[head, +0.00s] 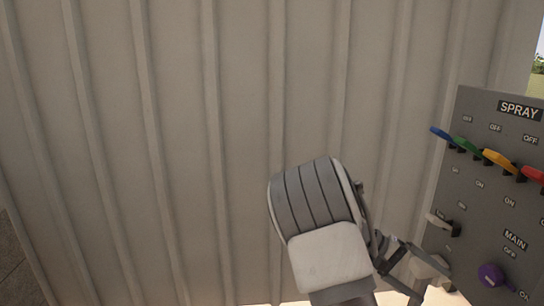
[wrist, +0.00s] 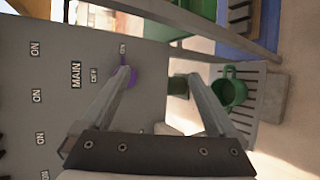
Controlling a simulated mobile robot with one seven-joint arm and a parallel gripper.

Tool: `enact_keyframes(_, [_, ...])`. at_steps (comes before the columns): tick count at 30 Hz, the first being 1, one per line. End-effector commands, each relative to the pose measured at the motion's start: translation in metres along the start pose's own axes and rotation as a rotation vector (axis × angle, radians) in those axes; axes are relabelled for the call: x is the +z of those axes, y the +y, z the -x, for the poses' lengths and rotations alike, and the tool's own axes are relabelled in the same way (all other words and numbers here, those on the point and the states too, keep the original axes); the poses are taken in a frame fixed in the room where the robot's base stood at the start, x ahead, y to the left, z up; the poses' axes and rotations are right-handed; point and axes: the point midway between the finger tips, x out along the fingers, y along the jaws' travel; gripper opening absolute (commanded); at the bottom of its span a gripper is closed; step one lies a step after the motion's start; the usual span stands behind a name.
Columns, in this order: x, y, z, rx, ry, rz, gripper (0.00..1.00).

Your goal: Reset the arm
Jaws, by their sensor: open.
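My gripper (head: 418,268) is at the lower right of the head view, in front of the grey control panel (head: 470,190). In the wrist view my gripper (wrist: 160,80) has its two fingers wide apart with nothing held between them. The left fingertip overlaps the purple MAIN knob (wrist: 133,76) in that view; I cannot tell whether they touch. The purple knob also shows in the head view (head: 491,275), right of my gripper.
The panel carries blue (head: 441,134), green (head: 466,145), orange (head: 498,160) and red (head: 534,174) levers below SPRAY, plus a white lever (head: 440,224). A ribbed wall (head: 180,120) stands behind. The wrist view shows a green can (wrist: 230,94) on a slatted surface (wrist: 243,128).

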Motion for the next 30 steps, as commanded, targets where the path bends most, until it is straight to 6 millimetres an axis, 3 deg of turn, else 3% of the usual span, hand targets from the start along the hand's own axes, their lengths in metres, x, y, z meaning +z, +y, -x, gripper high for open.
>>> enact_keyframes(8, [0.052, 0.010, 0.028, -0.364, 0.058, 0.010, 0.94])
enact_keyframes(15, [0.098, 0.021, 0.065, -0.625, 0.163, 0.014, 0.94])
enact_keyframes(30, [0.202, 0.058, 0.147, -0.986, 0.503, -0.014, 0.94])
